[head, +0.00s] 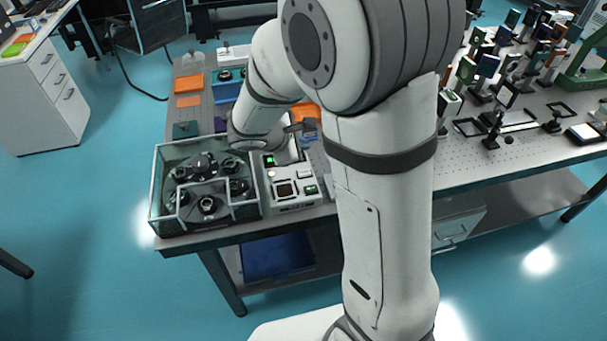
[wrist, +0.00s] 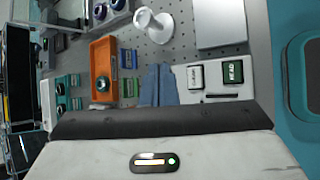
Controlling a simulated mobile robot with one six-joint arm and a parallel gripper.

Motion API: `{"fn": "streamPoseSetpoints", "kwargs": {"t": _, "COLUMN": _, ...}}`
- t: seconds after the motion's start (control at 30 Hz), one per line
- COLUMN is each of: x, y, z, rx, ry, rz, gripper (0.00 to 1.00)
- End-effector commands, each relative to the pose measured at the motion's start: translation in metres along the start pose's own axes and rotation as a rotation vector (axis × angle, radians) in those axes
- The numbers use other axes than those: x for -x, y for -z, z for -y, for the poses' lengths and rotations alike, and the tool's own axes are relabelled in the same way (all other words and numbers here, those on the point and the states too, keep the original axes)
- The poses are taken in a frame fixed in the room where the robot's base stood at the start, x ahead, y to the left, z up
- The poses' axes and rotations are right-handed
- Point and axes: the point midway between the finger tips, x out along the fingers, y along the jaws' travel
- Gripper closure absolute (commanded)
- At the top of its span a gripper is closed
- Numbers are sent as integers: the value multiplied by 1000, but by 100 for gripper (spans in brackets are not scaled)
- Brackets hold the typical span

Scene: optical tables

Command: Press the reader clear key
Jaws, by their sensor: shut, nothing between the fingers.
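The reader (head: 293,201) is a pale box near the front edge of the table. It has a dark square window (head: 285,189), a white key (head: 305,174) and a dark green key (head: 311,189). In the wrist view the white key (wrist: 195,77) and the green key (wrist: 233,72) sit side by side; their lettering is too small to read surely. My gripper (head: 286,152) is over the back part of the reader, apart from both keys. Its body (wrist: 160,150) fills the bottom of the wrist view. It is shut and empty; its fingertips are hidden.
A glass-walled enclosure (head: 162,205) with dark round fittings stands just left of the reader. In the wrist view an orange tray (wrist: 103,55) and a white stand (wrist: 155,22) are nearby. Optical mounts (head: 492,128) crowd the table's right side.

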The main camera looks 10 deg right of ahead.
Motion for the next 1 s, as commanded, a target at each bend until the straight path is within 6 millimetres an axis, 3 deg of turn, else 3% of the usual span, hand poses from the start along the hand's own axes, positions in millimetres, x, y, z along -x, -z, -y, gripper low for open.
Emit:
{"fn": "streamPoseSetpoints", "kwargs": {"t": 0.4, "x": -44, "y": 33, "z": 32, "rx": 0, "ry": 0, "rz": -1, "gripper": 100}}
{"fn": "streamPoseSetpoints", "kwargs": {"t": 1.0, "x": -47, "y": 36, "z": 35, "rx": 1, "ry": -1, "rz": -1, "gripper": 100}}
